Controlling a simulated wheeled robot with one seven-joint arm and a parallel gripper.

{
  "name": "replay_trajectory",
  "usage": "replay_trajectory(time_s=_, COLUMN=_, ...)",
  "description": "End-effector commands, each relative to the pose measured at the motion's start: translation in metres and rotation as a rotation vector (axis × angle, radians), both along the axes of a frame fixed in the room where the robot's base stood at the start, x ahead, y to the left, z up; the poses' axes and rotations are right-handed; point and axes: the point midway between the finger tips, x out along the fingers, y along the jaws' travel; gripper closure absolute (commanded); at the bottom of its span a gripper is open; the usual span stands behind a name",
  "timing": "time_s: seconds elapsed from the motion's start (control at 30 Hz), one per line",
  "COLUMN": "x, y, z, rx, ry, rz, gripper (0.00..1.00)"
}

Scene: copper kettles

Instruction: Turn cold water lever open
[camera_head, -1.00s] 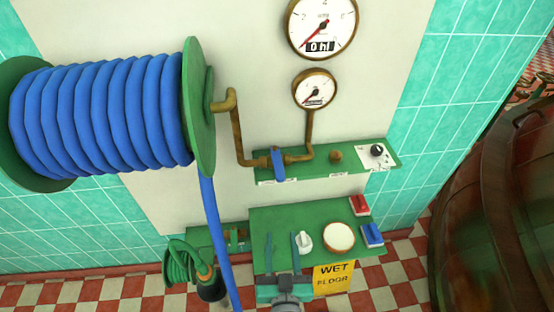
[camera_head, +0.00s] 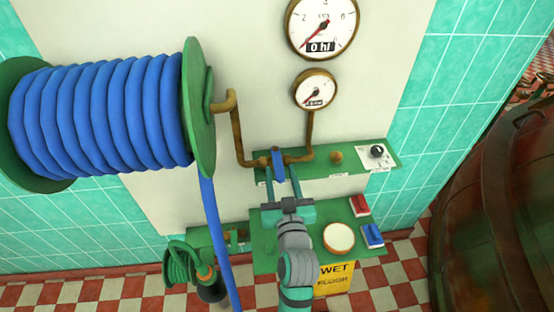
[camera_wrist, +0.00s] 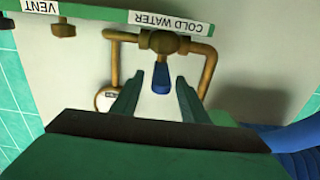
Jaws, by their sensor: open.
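The blue cold water lever (camera_head: 278,160) sits on a brass valve in the pipe above the upper green shelf. In the wrist view, the lever (camera_wrist: 161,77) points toward my gripper, below the valve and the upside-down COLD WATER label (camera_wrist: 169,22). My gripper (camera_head: 282,177) is open, just in front of the lever. In the wrist view, the fingertips (camera_wrist: 159,82) stand on either side of the lever's end, with gaps visible. I cannot tell whether either finger touches it.
Two round gauges (camera_head: 322,24) (camera_head: 315,91) hang above. A large blue hose reel (camera_head: 100,115) is at left, its hose hanging beside my arm. The upper shelf (camera_head: 325,164) carries a black knob (camera_head: 377,151).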

Motion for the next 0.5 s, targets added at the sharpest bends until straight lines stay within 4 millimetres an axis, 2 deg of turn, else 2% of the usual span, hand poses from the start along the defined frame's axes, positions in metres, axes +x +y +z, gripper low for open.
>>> replay_trajectory(time_s=0.2, x=0.037, y=0.002, z=0.001, rx=0.000, ry=-0.001, rz=-0.001, gripper=0.59)
replay_trajectory(time_s=0.5, x=0.060, y=0.005, z=0.000, rx=0.000, ry=0.001, rz=0.000, gripper=0.59)
